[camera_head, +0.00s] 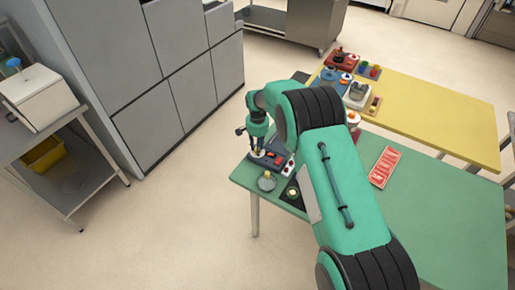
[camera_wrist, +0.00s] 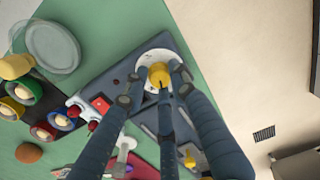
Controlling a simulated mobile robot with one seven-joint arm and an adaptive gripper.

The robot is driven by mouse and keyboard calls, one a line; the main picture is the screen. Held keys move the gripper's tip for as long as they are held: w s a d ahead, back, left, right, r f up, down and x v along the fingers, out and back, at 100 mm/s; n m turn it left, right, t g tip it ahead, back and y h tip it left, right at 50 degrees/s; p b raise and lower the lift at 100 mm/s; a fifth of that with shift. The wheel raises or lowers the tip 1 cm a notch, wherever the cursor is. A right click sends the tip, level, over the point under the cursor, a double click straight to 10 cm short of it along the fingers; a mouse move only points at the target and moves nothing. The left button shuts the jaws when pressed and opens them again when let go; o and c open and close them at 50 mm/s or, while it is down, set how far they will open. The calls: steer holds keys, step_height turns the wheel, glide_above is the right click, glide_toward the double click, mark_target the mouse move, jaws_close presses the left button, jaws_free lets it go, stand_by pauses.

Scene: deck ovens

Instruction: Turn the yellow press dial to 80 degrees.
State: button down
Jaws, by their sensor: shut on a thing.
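The yellow press dial (camera_wrist: 159,73) stands on a round white scale plate (camera_wrist: 148,56) at the corner of a dark blue-grey panel (camera_wrist: 178,41). In the wrist view my gripper (camera_wrist: 162,82) has its dark fingers around the dial, shut on it. The fingers cover part of the dial and the plate, and I cannot read the dial's angle. In the head view my gripper (camera_head: 258,149) points down over the panel (camera_head: 271,163) at the left end of the green table (camera_head: 430,225). The dial is mostly hidden there.
A clear round dish (camera_wrist: 52,46) and several coloured ring-shaped pieces (camera_wrist: 22,91) lie close to the panel. A red tray (camera_head: 384,167) lies on the green table. A yellow table (camera_head: 450,105) behind carries more devices. The right part of the green table is clear.

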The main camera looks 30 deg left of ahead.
steer(key=c, duration=1.4)
jaws_free()
step_height(320, 180, up, 12)
steer(key=shift+r, duration=0.1)
